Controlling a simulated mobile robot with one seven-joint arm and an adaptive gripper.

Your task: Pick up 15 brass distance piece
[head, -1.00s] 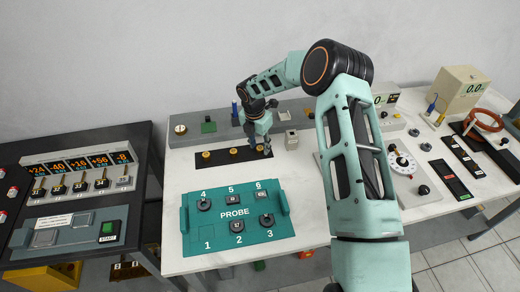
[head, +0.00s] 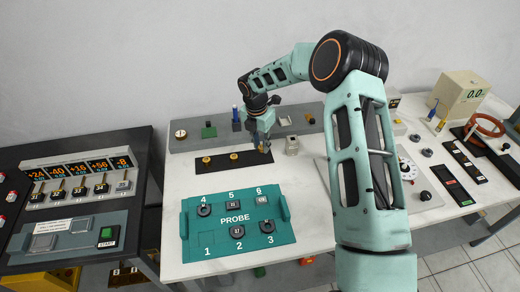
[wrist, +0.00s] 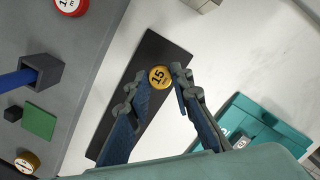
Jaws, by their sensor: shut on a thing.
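The brass distance piece marked 15 (wrist: 159,77) is a small round gold disc. It sits between the fingertips of my gripper (wrist: 157,76) in the wrist view. My gripper is shut on it, with a finger on either side. In the head view my gripper (head: 263,147) is at the right end of a black strip (head: 220,166), where the fingers largely hide the piece. Two other brass pieces, one at the left (head: 206,159) and one in the middle (head: 232,156), stand on the strip. I cannot tell whether the held piece touches the strip.
A teal PROBE tray (head: 222,245) with several dark pieces lies in front of the strip. A grey ledge (head: 185,145) with small items runs behind. A small grey block (head: 292,146) stands just right of my gripper. White table is bare between strip and tray.

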